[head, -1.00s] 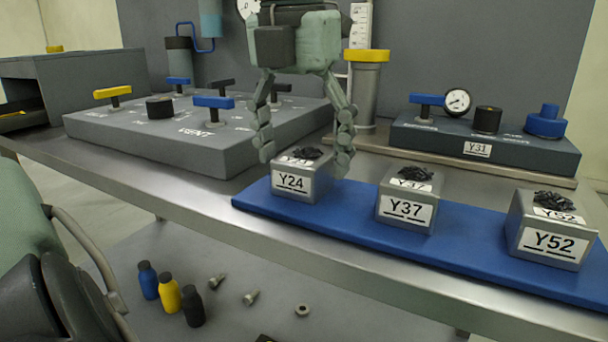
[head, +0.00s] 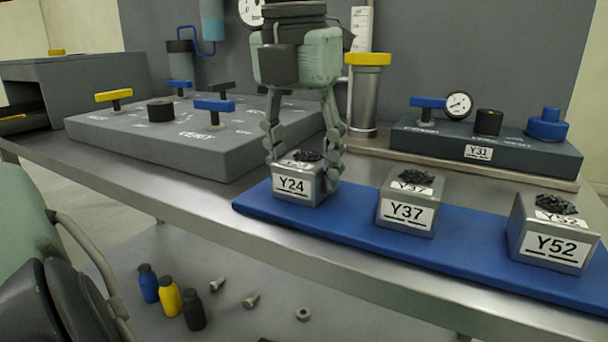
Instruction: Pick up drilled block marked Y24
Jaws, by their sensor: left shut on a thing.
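The drilled block marked Y24 (head: 292,187) is a grey metal cube with a white label on its front and a dark tangle on top. It sits at the left end of the blue mat (head: 345,222). My left gripper (head: 303,172) reaches down over it from above. Its two fingers are shut on the block's left and right sides. The block looks still on or very close to the mat; I cannot tell any gap. My right gripper is not in view.
Block Y37 (head: 407,208) and block Y52 (head: 552,240) stand to the right on the mat. A grey plate with handles (head: 200,150) lies behind to the left. A dark panel marked Y31 (head: 530,155) and a yellow-capped cylinder (head: 366,100) stand behind. Small bottles (head: 170,297) sit below.

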